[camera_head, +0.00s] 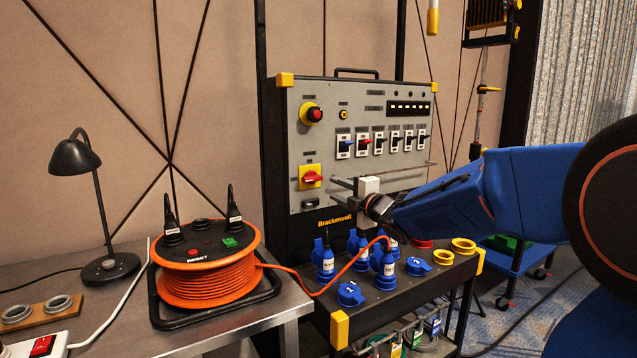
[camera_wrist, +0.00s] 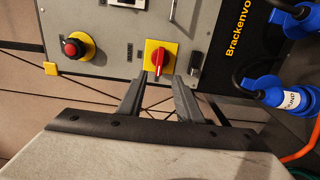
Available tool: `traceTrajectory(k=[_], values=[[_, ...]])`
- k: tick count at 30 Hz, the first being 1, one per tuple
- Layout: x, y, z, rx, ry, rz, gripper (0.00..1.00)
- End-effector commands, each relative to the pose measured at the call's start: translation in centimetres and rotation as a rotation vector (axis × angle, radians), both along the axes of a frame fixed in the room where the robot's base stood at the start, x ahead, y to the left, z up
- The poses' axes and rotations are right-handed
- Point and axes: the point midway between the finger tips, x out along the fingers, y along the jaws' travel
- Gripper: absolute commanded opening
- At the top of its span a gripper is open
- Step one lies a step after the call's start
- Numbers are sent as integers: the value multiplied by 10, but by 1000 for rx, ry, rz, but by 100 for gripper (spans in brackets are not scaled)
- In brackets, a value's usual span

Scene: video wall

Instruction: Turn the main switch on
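The main switch looks to be the red rotary knob on a yellow plate (camera_head: 312,177), low on the left of the grey control panel (camera_head: 365,110). Its grip lies roughly level across the plate. In the wrist view, which is turned sideways, the red knob (camera_wrist: 158,58) shows just beyond the fingertips. My gripper (camera_head: 338,183) is in front of the panel, just right of the knob. In the wrist view my gripper (camera_wrist: 158,85) is open, with an empty gap between its fingers. The fingers appear apart from the knob; the exact distance is hard to tell.
A red mushroom button (camera_head: 315,114) on yellow sits above the switch, with a row of small switches (camera_head: 382,141) to its right. Blue plugs (camera_head: 325,262) stand on the ledge below. An orange cable reel (camera_head: 207,285) and a black lamp (camera_head: 75,157) occupy the left table.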

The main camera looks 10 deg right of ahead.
Motion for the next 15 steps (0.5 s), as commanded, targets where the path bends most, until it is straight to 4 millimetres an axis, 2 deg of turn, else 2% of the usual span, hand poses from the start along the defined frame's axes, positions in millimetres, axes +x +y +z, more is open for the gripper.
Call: traceTrajectory(k=[3,15], values=[[21,7,0,2,1,1,32],[85,27,-1,1,3,0,32]])
